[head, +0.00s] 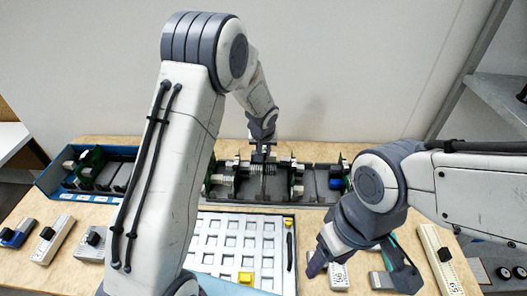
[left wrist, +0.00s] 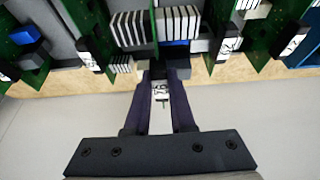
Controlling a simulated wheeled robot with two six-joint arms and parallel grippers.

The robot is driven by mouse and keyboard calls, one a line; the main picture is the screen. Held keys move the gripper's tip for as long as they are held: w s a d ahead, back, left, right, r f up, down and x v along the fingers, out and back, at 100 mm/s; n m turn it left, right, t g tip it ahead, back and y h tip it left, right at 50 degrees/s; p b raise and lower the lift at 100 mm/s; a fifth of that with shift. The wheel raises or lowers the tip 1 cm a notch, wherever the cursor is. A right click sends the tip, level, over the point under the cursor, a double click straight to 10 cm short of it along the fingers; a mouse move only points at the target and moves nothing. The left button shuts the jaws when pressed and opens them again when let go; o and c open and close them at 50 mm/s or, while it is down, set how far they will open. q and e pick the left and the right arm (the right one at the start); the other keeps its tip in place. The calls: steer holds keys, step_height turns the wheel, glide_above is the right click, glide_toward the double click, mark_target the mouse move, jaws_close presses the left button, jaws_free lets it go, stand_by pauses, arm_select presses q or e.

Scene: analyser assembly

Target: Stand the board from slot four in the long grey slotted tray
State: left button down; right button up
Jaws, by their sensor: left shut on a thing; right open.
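The long grey slotted tray (head: 318,195) lies at the back of the table, with several green boards standing in it. My left gripper (head: 262,152) is over its middle, pointing down. In the left wrist view its fingers (left wrist: 160,85) are shut on the white labelled grip of a board (left wrist: 160,100). That board is seen nearly edge-on between its neighbours; its lower edge is hidden, so I cannot tell how deep it sits. My right gripper (head: 316,264) is open at the front right, above the small modules.
A blue-walled rack (head: 52,190) with green boards stands at the back left. A white grid tray (head: 225,243) with yellow pieces lies in the middle. Several small modules lie at the front left (head: 52,240) and front right (head: 440,262). My left arm covers part of the table.

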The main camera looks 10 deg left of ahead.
stand_by(1.0)
arm_select(q)
steer(key=shift+f+b, duration=0.2)
steer(key=shift+b, duration=0.2)
steer(key=shift+f+b, duration=0.8)
steer(key=shift+b, duration=0.05)
steer(key=shift+f, duration=0.1)
steer(key=shift+f+b, duration=0.5)
steer(key=shift+b, duration=0.3)
steer(key=shift+f, duration=0.15)
steer(key=shift+f+b, duration=0.8)
steer(key=shift+b, duration=0.2)
steer(key=shift+f+b, duration=0.4)
stand_by(0.5)
